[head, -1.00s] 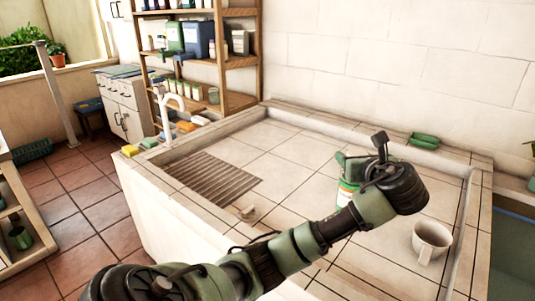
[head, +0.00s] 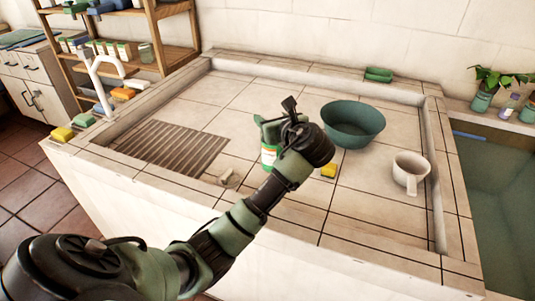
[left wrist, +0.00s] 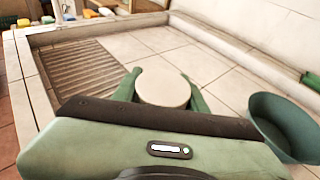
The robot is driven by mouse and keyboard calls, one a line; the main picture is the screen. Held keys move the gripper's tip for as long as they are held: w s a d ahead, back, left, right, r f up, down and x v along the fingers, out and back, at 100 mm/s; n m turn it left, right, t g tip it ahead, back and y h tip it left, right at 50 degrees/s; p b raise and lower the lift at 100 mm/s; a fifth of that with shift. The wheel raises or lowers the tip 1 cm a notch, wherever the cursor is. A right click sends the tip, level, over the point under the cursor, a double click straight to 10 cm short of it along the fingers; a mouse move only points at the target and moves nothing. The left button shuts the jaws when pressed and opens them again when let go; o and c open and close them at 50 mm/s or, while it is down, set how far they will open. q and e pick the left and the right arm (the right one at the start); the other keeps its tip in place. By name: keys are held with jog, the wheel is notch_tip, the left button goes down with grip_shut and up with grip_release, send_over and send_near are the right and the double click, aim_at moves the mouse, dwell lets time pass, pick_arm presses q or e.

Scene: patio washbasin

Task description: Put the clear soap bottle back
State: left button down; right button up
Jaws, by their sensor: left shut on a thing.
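My left gripper (left wrist: 163,88) is shut on a container with a round cream top (left wrist: 163,90). In the head view the container (head: 269,156) shows a white, green and orange label, partly hidden by my wrist. It is upright over the tiled basin top (head: 230,105); I cannot tell whether it touches the tiles. It does not look clear. A small clear-purplish bottle (head: 509,107) stands between plants on the ledge at the far right; I cannot tell whether it is the soap bottle. My right gripper is not in view.
A dark green bowl (head: 352,125), a white mug (head: 410,172) and a yellow sponge (head: 329,170) are right of the container. A slatted drain (head: 175,148) is to its left. A raised rim (head: 300,75) borders the top. A wooden shelf (head: 165,68) stands behind left.

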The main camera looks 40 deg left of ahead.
aim_at(268, 150)
pick_arm(q)
notch_tip(268, 150, down, 6)
jog(key=shift+a+r, duration=0.1)
jog(key=shift+f, duration=0.85)
notch_tip(268, 150, down, 4)
jog(key=shift+r+b, duration=0.15)
jog(key=shift+b, duration=0.25)
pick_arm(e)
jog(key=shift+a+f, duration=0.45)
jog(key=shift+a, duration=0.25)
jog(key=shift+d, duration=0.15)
pick_arm(q)
jog(key=c, duration=0.8)
grip_release()
jog(key=shift+s, duration=0.1)
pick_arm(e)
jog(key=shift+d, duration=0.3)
